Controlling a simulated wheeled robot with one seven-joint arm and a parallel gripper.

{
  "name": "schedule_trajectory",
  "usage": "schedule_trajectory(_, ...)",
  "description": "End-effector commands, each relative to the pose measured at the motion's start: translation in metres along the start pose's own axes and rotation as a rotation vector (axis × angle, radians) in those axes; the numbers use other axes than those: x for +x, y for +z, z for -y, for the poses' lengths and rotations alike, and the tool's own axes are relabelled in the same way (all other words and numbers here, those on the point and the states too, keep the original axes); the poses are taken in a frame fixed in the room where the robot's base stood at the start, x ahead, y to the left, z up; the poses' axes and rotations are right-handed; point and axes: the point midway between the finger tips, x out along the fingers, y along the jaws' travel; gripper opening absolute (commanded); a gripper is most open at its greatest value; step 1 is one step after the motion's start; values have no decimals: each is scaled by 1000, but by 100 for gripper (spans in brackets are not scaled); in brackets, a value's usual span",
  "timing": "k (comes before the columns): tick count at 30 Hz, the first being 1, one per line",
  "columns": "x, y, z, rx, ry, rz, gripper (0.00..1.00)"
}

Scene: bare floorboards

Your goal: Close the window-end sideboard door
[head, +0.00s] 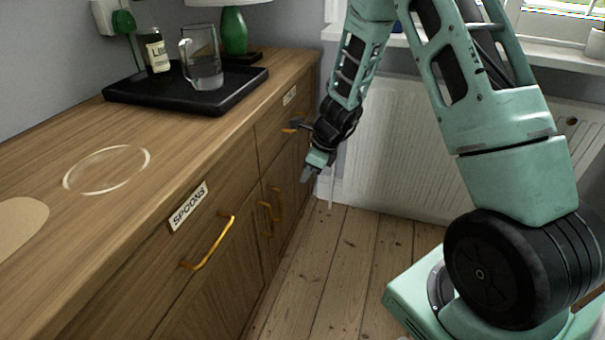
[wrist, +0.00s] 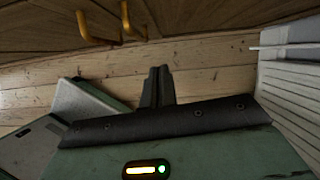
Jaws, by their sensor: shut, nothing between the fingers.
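The wooden sideboard (head: 140,225) runs along the left of the head view. Its window-end door (head: 285,180) is at the far end, below the far drawer, partly behind my gripper. I see no clear gap at this door; it looks about in line with the front. Two brass door handles sit close together, one nearer (head: 266,216) and one farther (head: 275,192). Both handles show at the top of the wrist view (wrist: 92,32). My gripper (head: 308,175) is shut and empty, pointing down in front of the far end, apart from the handles in the wrist view (wrist: 159,70).
A black tray (head: 215,98) on top holds a glass jug (head: 203,68) and a bottle (head: 157,52). A green lamp (head: 235,30) stands behind. A SPOONS label (head: 188,207) marks the near drawer. The white radiator (head: 385,150) is beyond my arm. The floorboards (head: 335,265) in front are clear.

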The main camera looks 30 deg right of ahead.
Motion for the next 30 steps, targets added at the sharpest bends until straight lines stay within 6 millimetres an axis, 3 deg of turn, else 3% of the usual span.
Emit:
schedule_trajectory(15, -90, 0, -1, -3, -1, 0, 0)
schedule_trajectory(26, -101, -2, -2, -4, 2, -1, 0)
schedule_trajectory(30, -104, 14, -20, -113, 26, 6, 0)
